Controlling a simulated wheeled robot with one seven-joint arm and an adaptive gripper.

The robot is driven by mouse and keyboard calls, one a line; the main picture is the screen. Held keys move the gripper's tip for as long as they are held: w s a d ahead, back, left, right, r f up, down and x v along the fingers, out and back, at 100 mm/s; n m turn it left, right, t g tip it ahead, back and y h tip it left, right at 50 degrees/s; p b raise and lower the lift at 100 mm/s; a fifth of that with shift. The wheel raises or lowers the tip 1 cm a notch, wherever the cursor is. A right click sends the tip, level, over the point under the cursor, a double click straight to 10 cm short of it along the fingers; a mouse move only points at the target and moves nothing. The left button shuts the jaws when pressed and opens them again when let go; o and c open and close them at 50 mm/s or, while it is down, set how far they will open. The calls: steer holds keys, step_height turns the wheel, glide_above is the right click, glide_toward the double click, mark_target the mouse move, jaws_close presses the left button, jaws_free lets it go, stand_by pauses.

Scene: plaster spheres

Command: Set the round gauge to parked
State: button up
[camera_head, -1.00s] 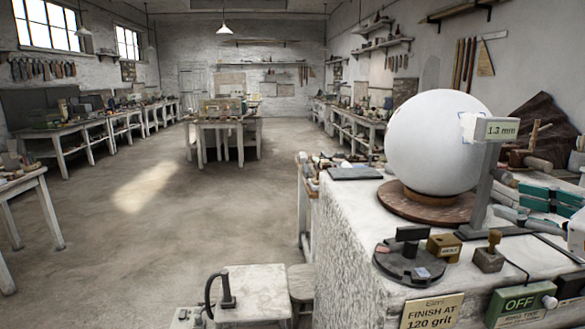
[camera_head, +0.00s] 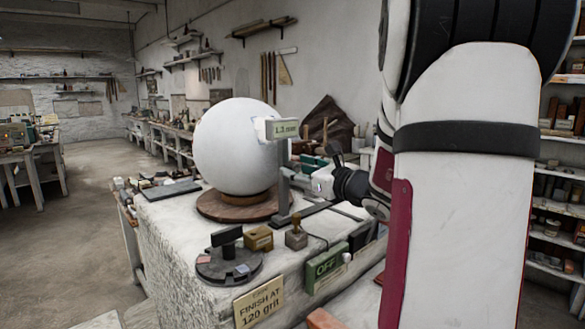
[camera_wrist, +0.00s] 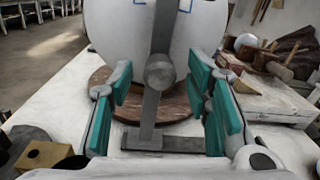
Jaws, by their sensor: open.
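The gauge is a grey post (camera_head: 284,190) on a flat foot beside a large white sphere (camera_head: 230,145), with a small display (camera_head: 282,129) on top that appears to read 1.3 mm. In the wrist view the post (camera_wrist: 163,40) stands in front of the sphere (camera_wrist: 115,30) and carries a round knob (camera_wrist: 160,71). My gripper (camera_wrist: 163,98) is open, its teal-padded fingers to the left and right of the post, with gaps on both sides. In the head view my gripper (camera_head: 310,168) is partly hidden near the post. I see no parked mark.
The sphere rests on a round wooden base (camera_head: 225,207) on a stone bench. In front are a dark disc with a black handle (camera_head: 228,262), a brass block (camera_head: 259,238), a wooden-knobbed stamp (camera_head: 297,234) and a green OFF box (camera_head: 326,265). Mallets (camera_wrist: 290,65) lie at right.

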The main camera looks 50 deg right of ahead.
steer(key=shift+w+d, duration=0.15)
steer(key=shift+w, duration=0.9)
jaws_close()
steer(key=s+d, duration=0.1)
steer(key=d, duration=1.9)
steer(key=shift+s+d, duration=0.2)
steer(key=shift+r, duration=0.1)
jaws_free()
steer(key=shift+d, duration=0.1)
